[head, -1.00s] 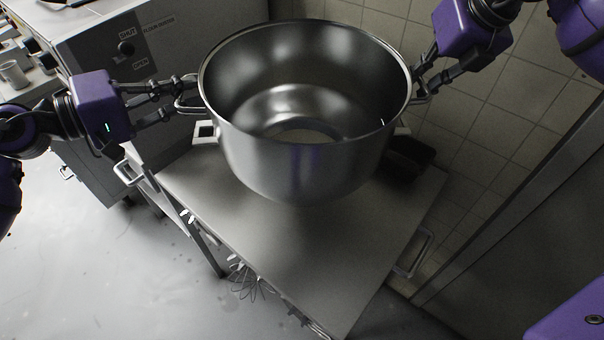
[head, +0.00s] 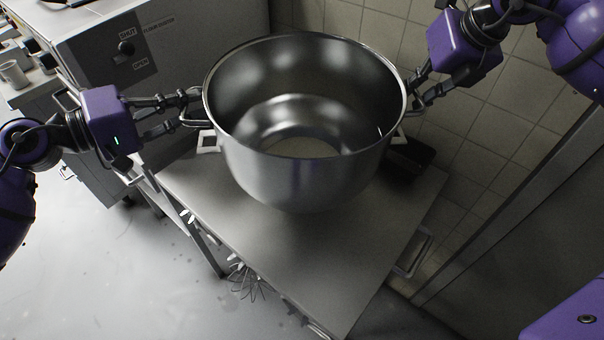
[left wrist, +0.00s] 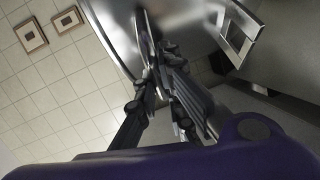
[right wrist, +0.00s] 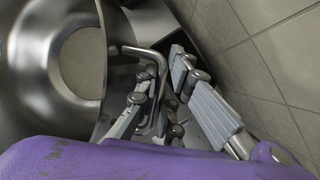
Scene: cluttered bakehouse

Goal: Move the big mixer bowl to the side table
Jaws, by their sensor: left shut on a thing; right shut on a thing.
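The big mixer bowl (head: 310,185) is steel, upright and looks empty inside. It is over the steel side table (head: 300,265); I cannot tell whether its base touches the top. My left gripper (head: 194,107) is shut on the bowl's left handle (head: 190,123). My right gripper (head: 415,90) is shut at the bowl's right side, on its handle. The bent-rod handle (right wrist: 160,85) shows by the fingers in the right wrist view. In the left wrist view, dark fingers (left wrist: 150,65) are beside the bowl wall, and a square lug (left wrist: 237,40) shows; their grip is partly hidden.
A dark object (head: 408,158) lies on the table's back right, close to the bowl. A labelled grey cabinet (head: 190,45) stands behind at left. Whisks (head: 245,280) hang at the table's left edge. The tiled wall (head: 490,130) is close at right. The table's front is clear.

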